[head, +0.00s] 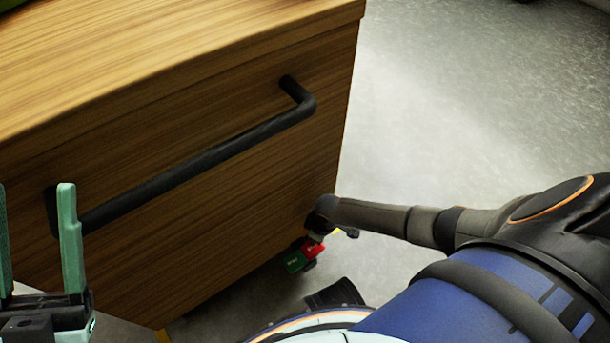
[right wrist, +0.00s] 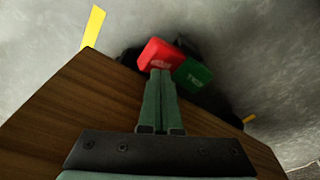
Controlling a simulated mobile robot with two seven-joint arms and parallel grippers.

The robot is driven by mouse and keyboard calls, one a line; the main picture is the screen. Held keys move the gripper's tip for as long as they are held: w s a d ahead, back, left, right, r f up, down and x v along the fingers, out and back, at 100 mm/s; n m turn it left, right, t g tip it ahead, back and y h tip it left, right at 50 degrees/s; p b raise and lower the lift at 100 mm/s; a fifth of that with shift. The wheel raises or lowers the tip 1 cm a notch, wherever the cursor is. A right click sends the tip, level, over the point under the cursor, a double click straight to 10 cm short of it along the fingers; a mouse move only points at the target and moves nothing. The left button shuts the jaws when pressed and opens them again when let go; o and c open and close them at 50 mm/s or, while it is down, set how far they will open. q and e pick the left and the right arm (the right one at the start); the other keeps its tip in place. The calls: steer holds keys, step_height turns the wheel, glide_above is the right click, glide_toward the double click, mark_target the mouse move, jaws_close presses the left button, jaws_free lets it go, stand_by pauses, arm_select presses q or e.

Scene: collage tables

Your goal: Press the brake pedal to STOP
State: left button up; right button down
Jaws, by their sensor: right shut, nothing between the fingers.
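A red pedal (head: 314,248) and a green pedal (head: 296,261) sit side by side at a caster under the wooden cart's lower corner. In the right wrist view the red pedal (right wrist: 160,52) is left of the green pedal (right wrist: 193,75), whose lettering appears turned around. My right gripper (right wrist: 160,72) is shut and empty. Its fingertips overlap the red pedal's near edge; I cannot tell whether they press it. In the head view the right fingers are hidden near the pedals. My left gripper (head: 34,187) is open and empty before the cart's front.
The wooden cart (head: 225,200) fills the left, with a black bar handle (head: 190,172) along its front. A yellow strip (right wrist: 94,27) shows beside the cart in the right wrist view. The grey floor (head: 450,100) is clear right of the cart.

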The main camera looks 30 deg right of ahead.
arm_select(q)
steer(key=shift+f+b, duration=0.4)
steer(key=shift+f, duration=0.05)
arm_select(e)
steer(key=shift+f, duration=1.45)
stand_by(0.5)
steer(key=shift+r+p, duration=0.55)
steer(key=shift+p, duration=0.05)
step_height(320, 180, up, 6)
steer(key=p, duration=0.6)
arm_select(q)
step_height(320, 180, up, 8)
steer(key=shift+s+a+t, duration=0.2)
steer(key=shift+a+t, duration=0.1)
steer(key=shift+a, duration=0.1)
arm_select(e)
steer(key=shift+f, duration=0.1)
